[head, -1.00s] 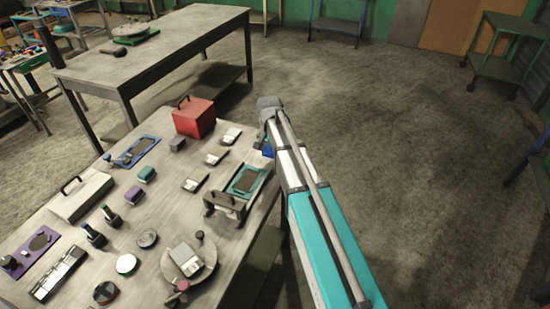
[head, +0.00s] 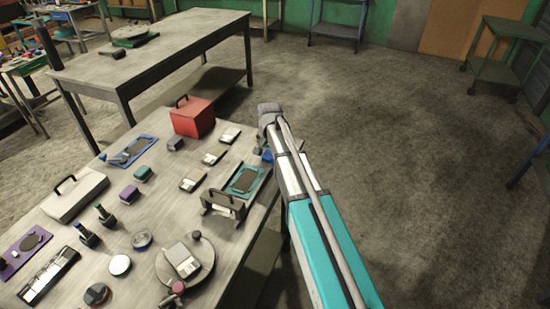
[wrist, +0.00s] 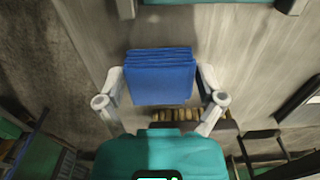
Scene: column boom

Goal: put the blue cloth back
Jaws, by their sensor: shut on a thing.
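The blue cloth (wrist: 160,80) is a folded, layered stack in the wrist view. My gripper (wrist: 161,70) is shut on it, one finger on its left side and one on its right. In the head view only a small blue piece of the cloth (head: 267,156) shows beside my arm, near the table's right edge; my fingers are hidden there. Whether the cloth touches the table cannot be told.
The grey table (head: 150,219) holds a teal tray (head: 244,180) in a handled stand close by, a blue tray (head: 133,150), a red box (head: 192,117), a round turntable (head: 203,277) and several small cases. Open floor (head: 400,150) lies right.

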